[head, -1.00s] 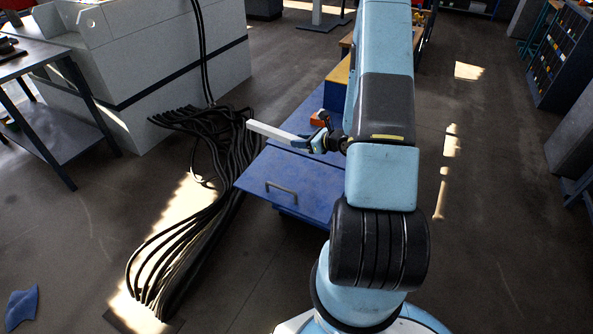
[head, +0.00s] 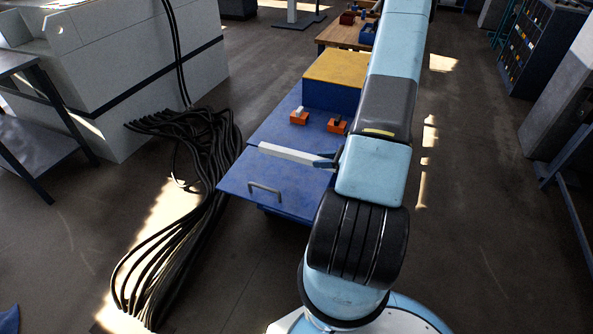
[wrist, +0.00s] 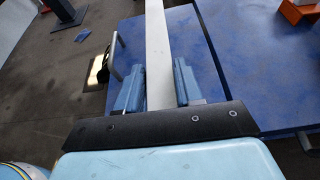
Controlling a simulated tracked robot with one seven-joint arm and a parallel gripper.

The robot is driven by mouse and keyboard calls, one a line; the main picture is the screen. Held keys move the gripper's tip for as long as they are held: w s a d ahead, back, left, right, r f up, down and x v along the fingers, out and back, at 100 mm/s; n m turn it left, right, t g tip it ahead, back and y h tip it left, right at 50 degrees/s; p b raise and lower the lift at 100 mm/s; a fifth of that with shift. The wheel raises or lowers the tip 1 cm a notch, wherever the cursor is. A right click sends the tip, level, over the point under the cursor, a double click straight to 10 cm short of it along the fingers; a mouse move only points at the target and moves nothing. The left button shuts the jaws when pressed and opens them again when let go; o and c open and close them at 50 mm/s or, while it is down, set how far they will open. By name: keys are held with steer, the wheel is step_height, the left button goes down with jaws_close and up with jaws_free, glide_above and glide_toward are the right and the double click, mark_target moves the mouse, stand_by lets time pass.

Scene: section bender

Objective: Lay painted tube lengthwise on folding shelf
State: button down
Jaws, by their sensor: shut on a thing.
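The painted tube (head: 292,155) is a long, pale, square-sided bar. My gripper (head: 326,163) is shut on it near its right part in the head view. In the wrist view the two blue fingers of my gripper (wrist: 158,88) clasp the tube (wrist: 158,40), which points away from me. The folding shelf (head: 235,180) is the blue flap with a grey handle; it also shows in the wrist view (wrist: 134,38). The tube lies over the flap, roughly along the seam at its far side. I cannot tell whether it touches the surface. My arm hides the shelf's right part.
Behind the seam, two orange blocks (head: 298,118) stand on the blue bench top, before a yellow-topped blue box (head: 334,75). The grey handle (head: 266,190) rises at the shelf's front. Black cables (head: 190,220) lie on the floor at left, by a white machine (head: 120,75).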

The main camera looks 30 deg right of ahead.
mark_target(315, 158)
steer(key=w, duration=0.1)
steer(key=w+f, duration=0.1)
steer(key=w+a, duration=0.1)
steer(key=shift+w+f, duration=0.25)
steer(key=shift+f, duration=0.1)
steer(key=w+f, duration=0.2)
steer(key=w+a+f, duration=0.1)
steer(key=w+f, duration=0.1)
steer(key=f, duration=0.1)
steer(key=shift+w+f, duration=0.1)
steer(key=shift+w, duration=0.15)
steer(key=shift+w+f, duration=0.1)
steer(key=shift+f, duration=0.1)
steer(key=shift+w+a+f, duration=0.1)
steer(key=shift+w+f, duration=0.05)
steer(key=shift+f, duration=0.75)
steer(key=shift+w+f, duration=0.1)
steer(key=shift+f, duration=0.8)
steer(key=c, duration=0.7)
jaws_free()
steer(key=shift+c, duration=0.2)
